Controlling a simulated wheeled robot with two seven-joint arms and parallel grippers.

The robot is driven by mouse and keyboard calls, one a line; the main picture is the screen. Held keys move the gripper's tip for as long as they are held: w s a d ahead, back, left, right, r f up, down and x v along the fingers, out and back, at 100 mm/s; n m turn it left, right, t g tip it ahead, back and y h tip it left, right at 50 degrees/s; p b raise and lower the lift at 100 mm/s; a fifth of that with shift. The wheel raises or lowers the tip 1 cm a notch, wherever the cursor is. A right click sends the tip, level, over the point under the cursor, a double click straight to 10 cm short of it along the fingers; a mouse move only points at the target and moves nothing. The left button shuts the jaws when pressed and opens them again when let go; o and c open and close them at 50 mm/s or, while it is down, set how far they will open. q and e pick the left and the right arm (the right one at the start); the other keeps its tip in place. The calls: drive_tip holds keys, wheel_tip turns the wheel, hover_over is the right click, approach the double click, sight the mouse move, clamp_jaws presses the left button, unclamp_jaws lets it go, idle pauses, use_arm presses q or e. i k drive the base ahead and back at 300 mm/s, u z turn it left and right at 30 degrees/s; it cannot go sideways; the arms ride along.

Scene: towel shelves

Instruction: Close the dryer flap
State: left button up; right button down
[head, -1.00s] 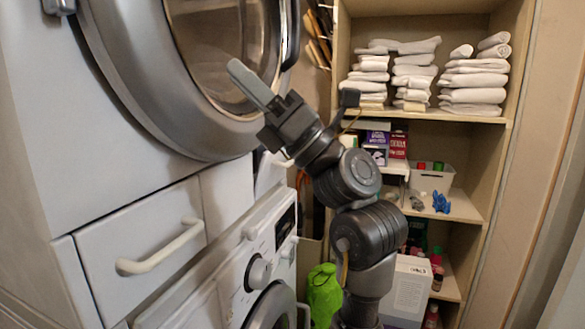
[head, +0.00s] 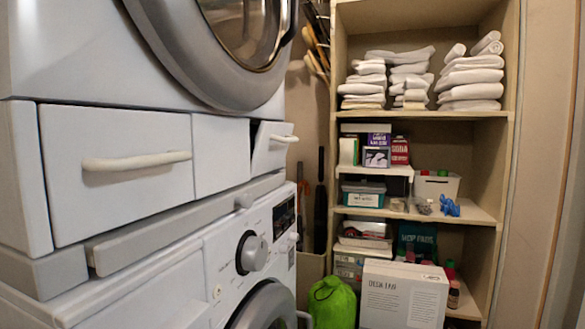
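The upper machine with the large round door (head: 225,75) stands at the left. Below the door is a front strip with a wide white drawer (head: 120,200), which has a pale bar handle. At the strip's right end is a small white flap (head: 267,155) with its own pale handle (head: 284,138). The flap is tilted outward at the top, and a dark gap shows behind its upper left edge. The round door looks shut, though its upper part is cut off by the frame. Neither of my grippers is in view.
A lower white washer (head: 205,285) with a dial stands beneath. A wooden shelf unit (head: 425,115) with folded towels, boxes and bottles stands at the right. A green bag (head: 331,303) and a white box (head: 403,297) are in front of it.

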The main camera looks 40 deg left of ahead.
sight(273, 139)
drive_tip(key=z, duration=0.6)
drive_tip(key=i, duration=1.6)
drive_tip(key=u, duration=1.75)
